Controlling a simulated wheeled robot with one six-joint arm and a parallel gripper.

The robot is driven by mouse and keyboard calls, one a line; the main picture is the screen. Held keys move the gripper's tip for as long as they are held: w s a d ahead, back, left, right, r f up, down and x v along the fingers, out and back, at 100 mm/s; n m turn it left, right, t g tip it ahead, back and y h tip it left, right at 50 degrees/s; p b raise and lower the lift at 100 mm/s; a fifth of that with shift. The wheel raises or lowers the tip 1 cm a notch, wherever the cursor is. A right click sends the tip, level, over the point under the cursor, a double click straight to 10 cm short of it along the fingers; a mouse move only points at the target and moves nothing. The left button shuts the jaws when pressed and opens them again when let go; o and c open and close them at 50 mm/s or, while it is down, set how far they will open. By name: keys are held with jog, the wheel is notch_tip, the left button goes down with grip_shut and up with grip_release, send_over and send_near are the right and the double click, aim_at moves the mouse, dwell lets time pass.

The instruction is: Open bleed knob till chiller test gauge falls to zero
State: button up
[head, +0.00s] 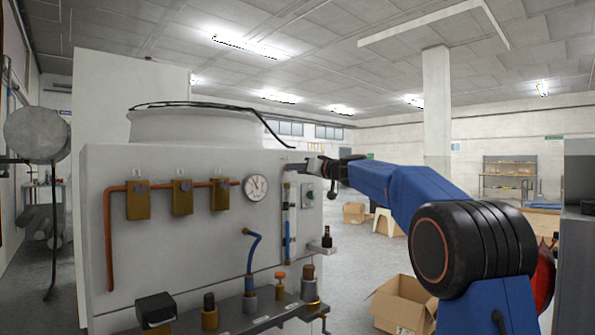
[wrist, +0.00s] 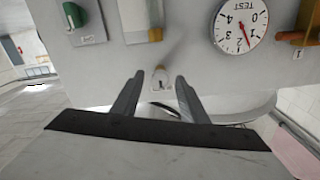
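The round white TEST gauge (wrist: 230,32) appears upside down at the upper right of the wrist view. Its red needle points away from the zero, around mid-scale; the exact reading is unclear. The gauge (head: 256,188) is on the panel's upper right in the head view. In the head view my gripper (head: 318,162) is at the panel's top right and the knob is hidden.
A row of brass valve blocks (head: 182,198) with copper pipe lies left of the gauge. A shelf (head: 225,316) with several fittings juts out below. Cardboard boxes (head: 405,302) sit on the floor to the right.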

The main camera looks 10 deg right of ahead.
jog(key=shift+w+a, duration=0.1)
jog(key=shift+w, duration=0.05)
jog(key=shift+c, duration=0.4)
grip_shut()
jog(key=shift+m, duration=0.4)
jog(key=m, duration=2.1)
jog(key=shift+f, duration=0.15)
jog(key=shift+m, duration=0.3)
